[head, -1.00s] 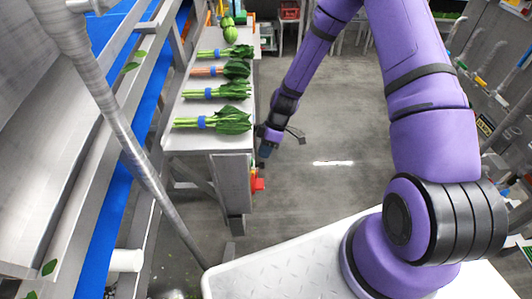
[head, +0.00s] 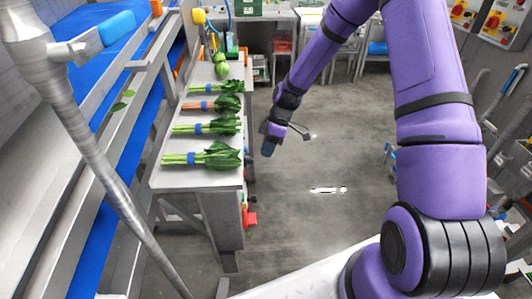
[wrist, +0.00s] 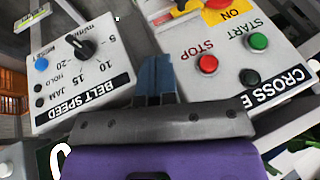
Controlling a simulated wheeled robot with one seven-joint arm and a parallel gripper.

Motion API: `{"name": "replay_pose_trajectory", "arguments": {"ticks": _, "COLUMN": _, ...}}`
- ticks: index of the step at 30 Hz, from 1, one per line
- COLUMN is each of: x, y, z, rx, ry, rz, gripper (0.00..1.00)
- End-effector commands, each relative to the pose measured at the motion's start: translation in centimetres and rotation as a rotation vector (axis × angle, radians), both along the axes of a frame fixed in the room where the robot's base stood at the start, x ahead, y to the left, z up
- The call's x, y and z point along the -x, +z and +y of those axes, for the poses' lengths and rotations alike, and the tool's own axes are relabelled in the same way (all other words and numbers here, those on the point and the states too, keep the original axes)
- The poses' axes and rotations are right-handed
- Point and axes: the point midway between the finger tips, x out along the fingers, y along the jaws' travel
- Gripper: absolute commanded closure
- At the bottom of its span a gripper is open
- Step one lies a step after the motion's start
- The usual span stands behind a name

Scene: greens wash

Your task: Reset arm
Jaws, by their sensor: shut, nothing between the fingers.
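My gripper (head: 267,150) hangs at the end of my purple arm, over the floor just right of the long metal table in the head view. In the wrist view its blue fingers (wrist: 155,78) are together, with nothing between them. Beyond them are two control boxes. The left box (wrist: 75,65) reads BELT SPEED and has a black dial and a blue RESET button (wrist: 41,64). The right box (wrist: 215,55) has a red STOP button (wrist: 207,63) and a green START button (wrist: 258,41). I cannot tell whether the fingers touch either box.
Several bunches of greens with blue bands (head: 205,155) lie along the metal table (head: 170,181). A blue conveyor belt (head: 98,245) runs on the left behind a slanted metal pipe (head: 95,150). A red fitting (head: 250,219) sits at the table's side. The grey floor (head: 330,215) right of the table is open.

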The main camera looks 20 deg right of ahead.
Motion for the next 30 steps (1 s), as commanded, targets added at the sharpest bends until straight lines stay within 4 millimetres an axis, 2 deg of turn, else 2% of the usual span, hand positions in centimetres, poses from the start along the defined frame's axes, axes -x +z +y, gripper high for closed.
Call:
{"name": "replay_pose_trajectory", "arguments": {"ticks": 10, "x": 0.0, "y": 0.1, "z": 0.0, "rx": 0.003, "ry": -0.002, "rz": 0.000, "gripper": 1.00}}
{"name": "replay_pose_trajectory", "arguments": {"ticks": 14, "x": 0.2, "y": 1.6, "z": -0.3, "rx": 0.035, "ry": -0.020, "rz": -0.004, "gripper": 1.00}}
{"name": "replay_pose_trajectory", "arguments": {"ticks": 20, "x": 1.2, "y": 7.0, "z": -1.2, "rx": 0.149, "ry": -0.105, "rz": -0.017, "gripper": 1.00}}
{"name": "replay_pose_trajectory", "arguments": {"ticks": 30, "x": 4.8, "y": 16.9, "z": -2.3, "rx": 0.320, "ry": -0.321, "rz": -0.066, "gripper": 1.00}}
